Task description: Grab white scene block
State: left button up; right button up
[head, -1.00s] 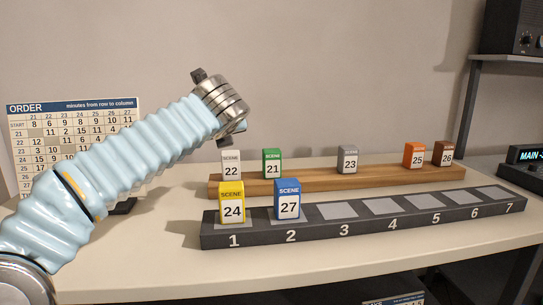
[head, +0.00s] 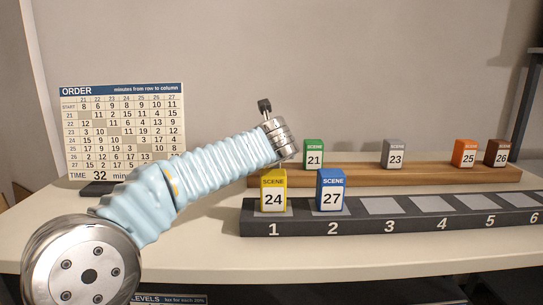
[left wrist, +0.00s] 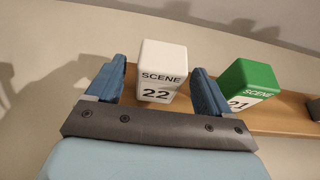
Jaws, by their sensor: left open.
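The white scene block (left wrist: 162,72), marked 22, stands upright on the wooden rack (left wrist: 280,112) in the left wrist view. My left gripper (left wrist: 158,88) is open, with one blue finger on each side of the block and a gap to each. In the head view the white block is hidden behind my left arm and wrist, and the left gripper's fingertips are hidden too. My right gripper is not in view.
The green block 21 (head: 314,152) stands just right of the white one. Grey (head: 394,153), orange (head: 464,152) and brown (head: 497,152) blocks share the rack. Yellow 24 (head: 273,190) and blue 27 (head: 331,189) stand on the numbered black strip (head: 440,225) in front.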

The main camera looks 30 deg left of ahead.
pick_arm(q)
jog(key=shift+x, duration=1.2)
jog(key=c, duration=1.1)
